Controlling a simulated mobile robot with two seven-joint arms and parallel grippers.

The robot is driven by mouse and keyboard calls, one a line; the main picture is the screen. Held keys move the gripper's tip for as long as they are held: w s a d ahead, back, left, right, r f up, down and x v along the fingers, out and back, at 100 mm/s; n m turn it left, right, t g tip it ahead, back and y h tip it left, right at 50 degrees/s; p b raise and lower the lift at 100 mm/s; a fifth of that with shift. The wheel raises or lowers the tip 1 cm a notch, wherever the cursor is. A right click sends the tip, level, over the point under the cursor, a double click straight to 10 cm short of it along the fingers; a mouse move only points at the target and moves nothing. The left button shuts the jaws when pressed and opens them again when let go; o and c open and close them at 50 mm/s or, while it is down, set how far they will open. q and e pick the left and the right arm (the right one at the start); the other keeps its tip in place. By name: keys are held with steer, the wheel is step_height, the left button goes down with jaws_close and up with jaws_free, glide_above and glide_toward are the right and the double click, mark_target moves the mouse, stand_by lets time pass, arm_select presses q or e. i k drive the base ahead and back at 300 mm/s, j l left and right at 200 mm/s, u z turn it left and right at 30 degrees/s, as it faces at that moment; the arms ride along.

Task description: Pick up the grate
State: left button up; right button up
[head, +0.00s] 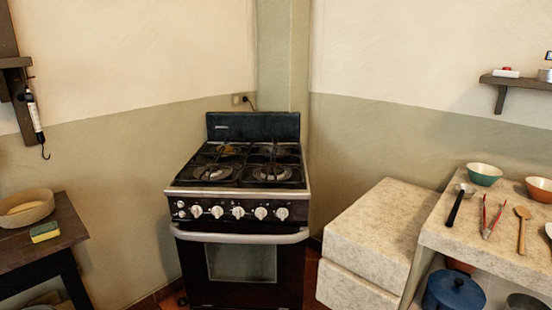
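A black gas stove (241,210) stands in the corner of the room. Dark grates lie over the burners on its top; the left grate (199,171) and the right grate (281,173) look side by side, but where one ends and the other begins is hard to tell. A small yellowish patch shows at the back left burner. Neither of my grippers is in the head view.
A dark wooden table (62,236) at left holds a round bowl (25,206) and a sponge (45,233). At right are a stone block (372,229) and a counter (470,238) with bowls and utensils. A wall shelf (515,81) hangs upper right.

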mark_target(257, 146)
steer(key=z, duration=0.4)
steer(key=i+j+z, duration=0.15)
steer(key=j+z, duration=0.15)
steer(key=z, duration=0.15)
steer(key=j+z, duration=0.6)
steer(key=j, duration=0.25)
steer(key=i+j+z, duration=0.1)
steer(key=j, duration=0.35)
